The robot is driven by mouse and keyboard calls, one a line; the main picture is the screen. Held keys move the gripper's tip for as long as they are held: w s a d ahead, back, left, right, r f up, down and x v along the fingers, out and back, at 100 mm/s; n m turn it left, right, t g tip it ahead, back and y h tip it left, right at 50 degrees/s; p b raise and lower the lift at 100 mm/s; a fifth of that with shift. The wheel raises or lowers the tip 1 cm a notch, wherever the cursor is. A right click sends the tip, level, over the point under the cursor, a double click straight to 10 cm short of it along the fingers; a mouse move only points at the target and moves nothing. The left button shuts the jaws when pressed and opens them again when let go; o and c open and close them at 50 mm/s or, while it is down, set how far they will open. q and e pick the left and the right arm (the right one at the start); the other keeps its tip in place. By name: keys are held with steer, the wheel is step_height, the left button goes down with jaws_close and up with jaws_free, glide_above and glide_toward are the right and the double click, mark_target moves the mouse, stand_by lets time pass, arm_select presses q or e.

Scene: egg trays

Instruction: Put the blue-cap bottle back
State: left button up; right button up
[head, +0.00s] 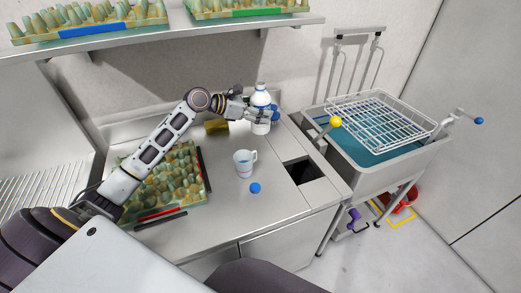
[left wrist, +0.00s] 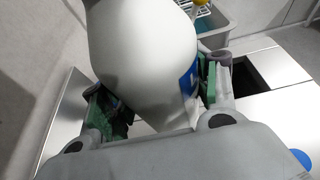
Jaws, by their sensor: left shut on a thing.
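A white bottle (head: 261,98) with a blue label stands upright near the back right of the steel counter. My left gripper (head: 258,113) is shut around its body. In the left wrist view the white bottle (left wrist: 145,55) fills the middle, between the green pads of my left gripper (left wrist: 160,105). I cannot tell whether its base touches the counter. The bottle's top looks pale, with no blue cap visible on it. A small round blue cap (head: 255,188) lies on the counter near the front. My right gripper is not in view.
A white mug (head: 244,163) stands in front of the bottle. A rectangular opening (head: 302,171) is right of it. A full egg tray (head: 205,185) lies under my left arm, and a yellow sponge (head: 216,127) is behind. A sink with a wire rack (head: 380,124) stands right.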

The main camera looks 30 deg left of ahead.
arm_select(q)
steer(key=shift+f, duration=2.45)
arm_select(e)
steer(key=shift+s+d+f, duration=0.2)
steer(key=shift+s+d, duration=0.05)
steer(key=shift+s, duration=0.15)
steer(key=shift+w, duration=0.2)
